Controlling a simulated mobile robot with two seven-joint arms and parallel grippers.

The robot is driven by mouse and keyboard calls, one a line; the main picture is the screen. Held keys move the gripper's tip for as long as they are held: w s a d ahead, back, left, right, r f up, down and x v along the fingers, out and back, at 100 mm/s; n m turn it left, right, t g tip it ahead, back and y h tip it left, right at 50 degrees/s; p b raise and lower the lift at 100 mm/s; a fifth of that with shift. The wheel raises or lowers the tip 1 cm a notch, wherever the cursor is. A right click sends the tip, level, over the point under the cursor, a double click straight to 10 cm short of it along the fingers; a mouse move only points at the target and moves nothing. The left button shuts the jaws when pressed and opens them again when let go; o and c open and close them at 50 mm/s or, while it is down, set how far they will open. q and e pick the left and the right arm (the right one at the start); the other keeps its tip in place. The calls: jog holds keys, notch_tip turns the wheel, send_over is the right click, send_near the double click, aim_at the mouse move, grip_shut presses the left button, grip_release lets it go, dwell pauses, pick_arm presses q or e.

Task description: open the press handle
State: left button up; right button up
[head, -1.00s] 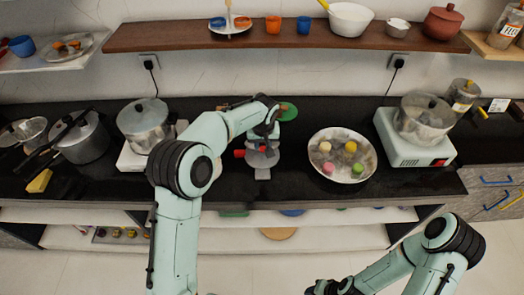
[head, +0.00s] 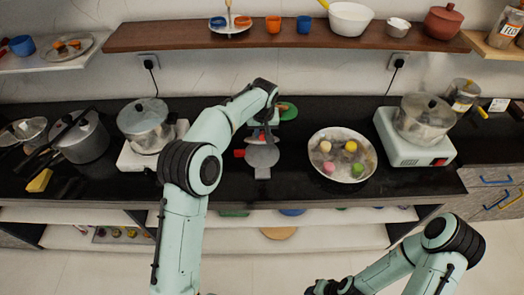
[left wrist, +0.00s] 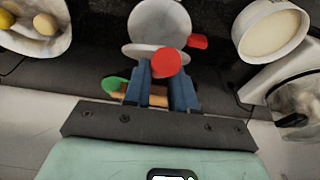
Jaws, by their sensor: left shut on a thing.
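The press (head: 262,156) stands on the black counter, with grey round plates and a red tab (head: 239,153) at its left. In the left wrist view, two grey round parts of the press (left wrist: 160,20) show beyond my fingers, with the red tab (left wrist: 197,41) at the right. My left gripper (left wrist: 163,76) is shut on the press handle, whose round red end (left wrist: 166,62) shows between the blue fingers. The exact contact is partly hidden. My right gripper (head: 325,287) is only partly seen at the bottom edge, away from the press.
A bowl with coloured balls (head: 342,158) stands right of the press. Stoves with pots stand left (head: 145,124) and right (head: 422,122). A green round thing (head: 288,111) lies behind the press. A white bowl (left wrist: 270,28) is close by in the left wrist view.

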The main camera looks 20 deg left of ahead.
pick_arm(q)
jog(key=shift+w+a+r, duration=0.15)
jog(key=shift+w+r, duration=0.1)
jog(key=shift+w, duration=0.1)
jog(key=shift+w+a+r, duration=0.25)
jog(key=shift+w+r, duration=0.2)
jog(key=shift+w, duration=0.3)
jog(key=shift+w+a+r, duration=0.2)
jog(key=shift+w+r, duration=0.25)
jog(key=shift+w, duration=0.25)
jog(key=shift+r, duration=0.1)
